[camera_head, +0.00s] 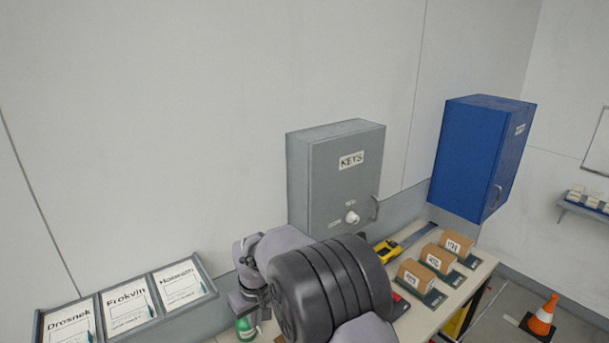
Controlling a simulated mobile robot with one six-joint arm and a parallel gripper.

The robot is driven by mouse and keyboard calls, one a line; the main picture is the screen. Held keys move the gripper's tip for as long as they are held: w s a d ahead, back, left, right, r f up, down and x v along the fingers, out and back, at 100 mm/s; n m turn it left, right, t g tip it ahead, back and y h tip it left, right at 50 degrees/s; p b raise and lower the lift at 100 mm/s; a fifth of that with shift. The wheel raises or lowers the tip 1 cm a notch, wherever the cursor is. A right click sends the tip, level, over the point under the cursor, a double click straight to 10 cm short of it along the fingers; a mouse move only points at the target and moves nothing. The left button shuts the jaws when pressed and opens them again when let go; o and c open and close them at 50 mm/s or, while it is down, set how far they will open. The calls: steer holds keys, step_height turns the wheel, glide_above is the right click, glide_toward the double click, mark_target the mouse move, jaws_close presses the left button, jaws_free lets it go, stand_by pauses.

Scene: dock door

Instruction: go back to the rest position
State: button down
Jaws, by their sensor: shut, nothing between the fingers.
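My arm rises from the bottom middle, its thick dark joint closest to the camera. My gripper (248,303) shows only in part at the left of that joint, pointing down over the left part of the table (429,316). It is shut with nothing in it. Its fingertips are hard to make out. A green object (245,328) shows just below it; I cannot tell whether they touch.
A grey KEYS cabinet (330,185) with a white knob and a blue cabinet (475,155) hang on the wall, both shut. Labelled brown blocks (413,273), a yellow tool (387,251) and a sign rack (213,275) are nearby. An orange cone (543,316) stands on the floor.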

steer(key=s+d+r+m+t+b, duration=0.1)
steer(key=s+d+r+m+b, duration=0.15)
steer(key=s+d+b, duration=0.4)
steer(key=s+d+r+m+t+b, duration=0.1)
steer(key=s+d+r+m+b, duration=0.2)
steer(key=d+b, duration=0.55)
steer(key=s+d+f+m+b, duration=0.2)
steer(key=s+f+b, duration=0.2)
steer(key=s, duration=0.3)
steer(key=s+d+f+m+t+b, duration=0.1)
steer(key=s+d+f+m+b, duration=0.1)
steer(key=s, duration=0.5)
steer(key=s+d+f+m+t+b, duration=0.1)
steer(key=s+d+f+m+b, duration=0.1)
steer(key=s+d+f+b, duration=0.2)
step_height(320, 180, down, 2)
steer(key=s+b, duration=0.3)
steer(key=b, duration=0.1)
steer(key=shift+y, duration=0.3)
steer(key=shift+w+f, duration=0.1)
